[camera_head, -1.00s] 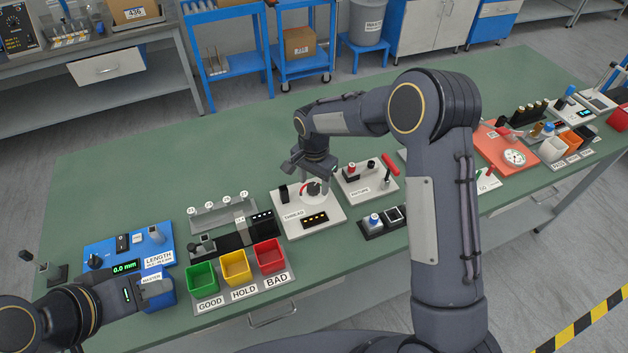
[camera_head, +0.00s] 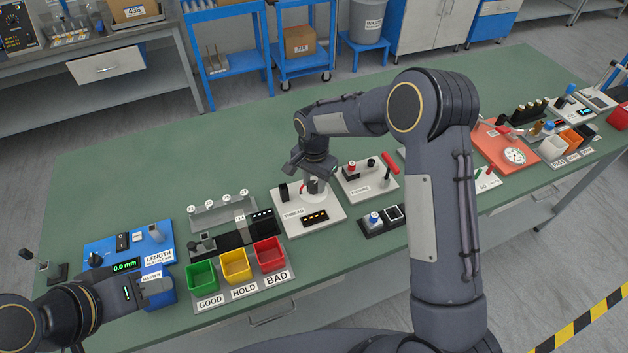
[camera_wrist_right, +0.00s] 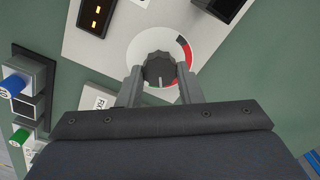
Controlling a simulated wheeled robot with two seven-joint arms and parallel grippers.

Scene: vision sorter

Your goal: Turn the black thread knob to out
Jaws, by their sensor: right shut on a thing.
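The white thread panel (camera_head: 293,222) lies on the bench with its label, a small lit display (camera_head: 314,217) and a black block (camera_head: 283,193). The dark thread knob (camera_wrist_right: 159,69) sits on a white dial with a red and dark arc in the right wrist view. A pale pointer line on the knob faces the lower edge of that view. My right gripper (camera_wrist_right: 160,84) is shut on the knob, one finger on each side; in the head view the gripper (camera_head: 314,186) comes down from above and partly hides it. My left gripper (camera_head: 160,289) is over the blue master box, its fingers unclear.
Green, yellow and red bins (camera_head: 270,256) stand in front left of the panel. A fixture panel (camera_head: 366,184) with a red-topped part is close on its right. A blue length gauge (camera_head: 128,250) stands at the left. The bench behind the panel is clear.

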